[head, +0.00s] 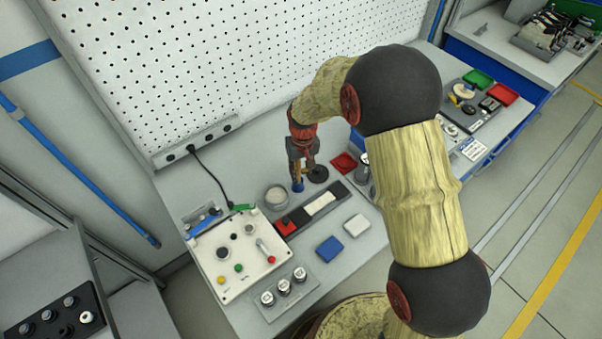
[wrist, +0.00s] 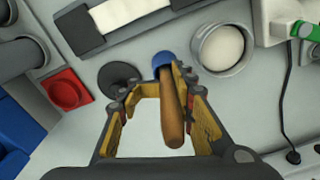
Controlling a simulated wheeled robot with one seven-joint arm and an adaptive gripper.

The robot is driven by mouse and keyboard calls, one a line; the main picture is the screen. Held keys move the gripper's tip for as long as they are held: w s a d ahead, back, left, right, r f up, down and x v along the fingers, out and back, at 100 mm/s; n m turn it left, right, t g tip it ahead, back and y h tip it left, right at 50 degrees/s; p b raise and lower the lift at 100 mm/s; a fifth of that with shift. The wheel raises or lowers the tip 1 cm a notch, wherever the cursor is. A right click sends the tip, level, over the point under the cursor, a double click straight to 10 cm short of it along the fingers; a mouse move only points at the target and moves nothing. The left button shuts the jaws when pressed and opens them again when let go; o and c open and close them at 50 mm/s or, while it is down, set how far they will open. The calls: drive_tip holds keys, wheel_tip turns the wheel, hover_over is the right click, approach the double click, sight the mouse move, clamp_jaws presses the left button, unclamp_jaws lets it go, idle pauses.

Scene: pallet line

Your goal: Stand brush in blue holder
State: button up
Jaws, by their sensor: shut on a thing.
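The brush's wooden handle (wrist: 172,120) runs between the fingers of my gripper (wrist: 150,88), against the right finger. My gripper is shut on it. In the head view my gripper (head: 303,165) points down over the bench, with the brown handle just below it. The small blue holder (wrist: 162,60) is at the handle's far end; it also shows in the head view (head: 298,186), directly under the gripper. The brush's lower end is hidden. I cannot tell whether it is inside the holder or just above it.
A round pale dish (head: 276,196) stands close left of the holder, and a black disc (head: 318,174) close right. A dark tray (head: 312,212) lies in front. A control box (head: 238,255) with a cable is at left. The perforated wall (head: 220,60) rises behind.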

drive_tip(key=shift+w+a, duration=0.15)
drive_tip(key=shift+f, duration=0.2)
drive_tip(key=o, duration=1.3)
drive_tip(key=shift+r, duration=0.1)
